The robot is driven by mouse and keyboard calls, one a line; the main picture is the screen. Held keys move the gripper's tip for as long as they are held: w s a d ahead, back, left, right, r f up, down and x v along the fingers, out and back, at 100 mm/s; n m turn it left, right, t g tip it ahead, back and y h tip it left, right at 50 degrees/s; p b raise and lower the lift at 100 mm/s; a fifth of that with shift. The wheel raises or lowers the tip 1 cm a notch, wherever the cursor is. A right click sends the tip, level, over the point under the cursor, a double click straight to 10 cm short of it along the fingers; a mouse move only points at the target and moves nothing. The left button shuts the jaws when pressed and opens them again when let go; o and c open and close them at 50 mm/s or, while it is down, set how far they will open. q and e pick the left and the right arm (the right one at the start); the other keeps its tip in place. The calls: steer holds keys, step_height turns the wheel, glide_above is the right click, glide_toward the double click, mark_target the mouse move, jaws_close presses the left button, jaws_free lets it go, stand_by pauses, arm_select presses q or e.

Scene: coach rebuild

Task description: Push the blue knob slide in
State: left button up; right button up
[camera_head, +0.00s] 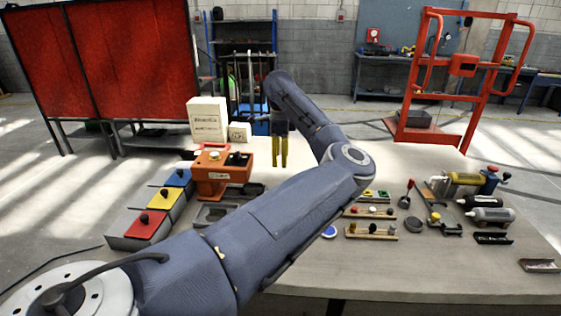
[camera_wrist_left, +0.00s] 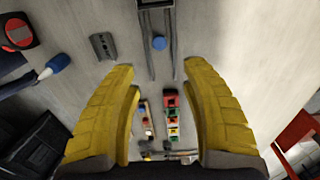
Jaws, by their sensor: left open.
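A round blue knob (camera_wrist_left: 159,43) shows in the left wrist view, between two parallel dark rails that run up to a grey block (camera_wrist_left: 156,4). It lies just beyond the fingertips, roughly centred between them. In the head view I cannot pick out this slide; my left arm covers part of the table. My left gripper (camera_head: 280,152) points down above the table's far part, its yellow fingers apart and empty. The open fingers also frame the left wrist view (camera_wrist_left: 160,76). The gap between fingers and knob is hard to judge. My right gripper is not in view.
An orange machine (camera_head: 221,172) stands left of the gripper. Red (camera_head: 143,228), yellow and blue blocks with black knobs sit at the left. Small racks (camera_head: 371,232) and several tools (camera_head: 490,215) lie at the right. White boxes (camera_head: 207,118) stand behind.

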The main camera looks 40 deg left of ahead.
mark_target(263, 189)
arm_select(q)
step_height(263, 189, up, 5)
steer(key=m, duration=0.5)
step_height(263, 189, down, 17)
steer(key=shift+f, duration=0.15)
stand_by(0.5)
steer(key=shift+c, duration=0.6)
jaws_close()
